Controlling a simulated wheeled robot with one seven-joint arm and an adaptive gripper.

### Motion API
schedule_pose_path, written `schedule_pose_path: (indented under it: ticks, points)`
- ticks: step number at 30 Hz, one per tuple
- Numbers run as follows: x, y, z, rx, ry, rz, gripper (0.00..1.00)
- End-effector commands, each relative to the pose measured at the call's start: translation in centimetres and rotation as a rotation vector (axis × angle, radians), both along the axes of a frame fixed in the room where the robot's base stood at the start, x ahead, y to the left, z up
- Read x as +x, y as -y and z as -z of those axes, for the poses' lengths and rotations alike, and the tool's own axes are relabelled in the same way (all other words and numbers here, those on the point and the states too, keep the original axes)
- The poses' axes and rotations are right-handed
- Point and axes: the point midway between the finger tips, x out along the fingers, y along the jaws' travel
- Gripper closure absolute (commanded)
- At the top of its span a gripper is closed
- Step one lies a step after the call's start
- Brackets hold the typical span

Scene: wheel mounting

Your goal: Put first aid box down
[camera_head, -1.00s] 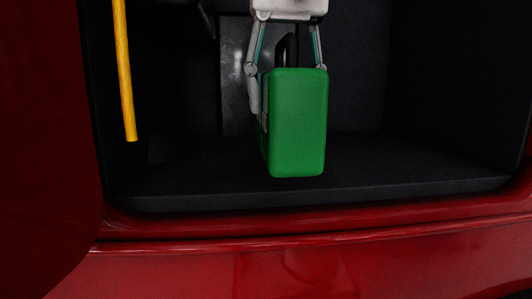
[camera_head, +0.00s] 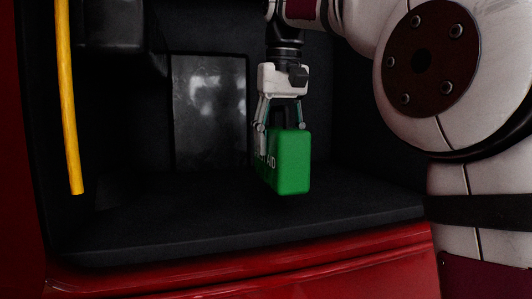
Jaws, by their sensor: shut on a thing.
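The green first aid box (camera_head: 292,162) hangs upright below my gripper (camera_head: 283,124) inside the dark compartment of a red vehicle. White lettering ending in "AID" shows on its left side. My gripper points down, with its fingers at the top of the box around the handle area. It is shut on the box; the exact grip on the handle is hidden. The box's lower edge is over the dark compartment floor (camera_head: 190,215). I cannot tell whether it touches the floor.
A yellow pole (camera_head: 68,100) hangs at the left of the opening. A grey shiny panel (camera_head: 208,110) is on the back wall. The red sill (camera_head: 250,272) runs along the front. Floor to the left of the box is clear. My arm fills the right side.

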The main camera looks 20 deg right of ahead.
Motion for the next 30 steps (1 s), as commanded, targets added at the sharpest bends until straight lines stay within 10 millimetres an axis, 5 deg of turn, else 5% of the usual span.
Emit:
schedule_pose_path:
  ticks: [15,27,28,30]
  points:
    - [0.5,0.9,3.4,0.0,0.001,0.0,0.96]
    - [0.7,0.9,3.9,0.0,0.003,0.0,0.96]
    - [0.7,0.9,4.0,0.0,0.001,0.0,0.44]
    - [0.7,0.9,4.0,0.0,0.001,0.0,0.3]
